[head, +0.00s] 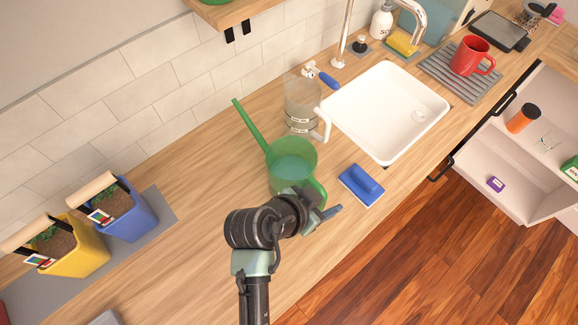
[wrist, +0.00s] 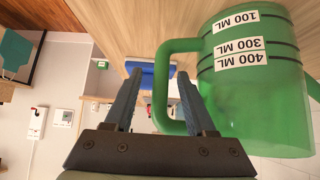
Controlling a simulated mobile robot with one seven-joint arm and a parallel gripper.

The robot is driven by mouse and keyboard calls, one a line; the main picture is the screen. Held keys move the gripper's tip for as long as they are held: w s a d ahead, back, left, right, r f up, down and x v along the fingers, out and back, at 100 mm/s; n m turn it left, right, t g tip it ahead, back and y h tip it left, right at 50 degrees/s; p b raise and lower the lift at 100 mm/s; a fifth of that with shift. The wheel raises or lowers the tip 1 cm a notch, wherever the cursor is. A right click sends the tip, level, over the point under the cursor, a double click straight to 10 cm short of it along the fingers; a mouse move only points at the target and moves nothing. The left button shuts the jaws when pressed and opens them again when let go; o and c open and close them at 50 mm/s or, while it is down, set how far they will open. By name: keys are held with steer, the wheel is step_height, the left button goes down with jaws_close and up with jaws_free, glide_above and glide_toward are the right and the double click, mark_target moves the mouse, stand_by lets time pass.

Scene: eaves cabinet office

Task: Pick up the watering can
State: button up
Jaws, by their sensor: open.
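The watering can (head: 291,160) is green and translucent, with a long spout pointing to the upper left in the head view. It stands upright on the wooden counter. In the wrist view its body (wrist: 255,90) fills the right side, with volume labels appearing upside down. My gripper (head: 328,212) is at the can's handle side in the head view, with the arm hiding part of the handle. In the wrist view my gripper (wrist: 158,95) is open; the handle's outer bar (wrist: 161,90) appears between the two fingers, with the right finger across the handle opening. Contact cannot be told.
A clear measuring jug (head: 302,105) stands close behind the can. A blue brush or sponge (head: 361,185) lies to its right, before the white sink (head: 385,110). Blue (head: 128,215) and yellow (head: 75,252) planters stand at left. Counter between planters and can is clear.

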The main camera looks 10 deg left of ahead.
steer(key=shift+x, duration=1)
jaws_close()
stand_by(0.6)
steer(key=shift+w+r, duration=0.1)
steer(key=shift+r, duration=0.05)
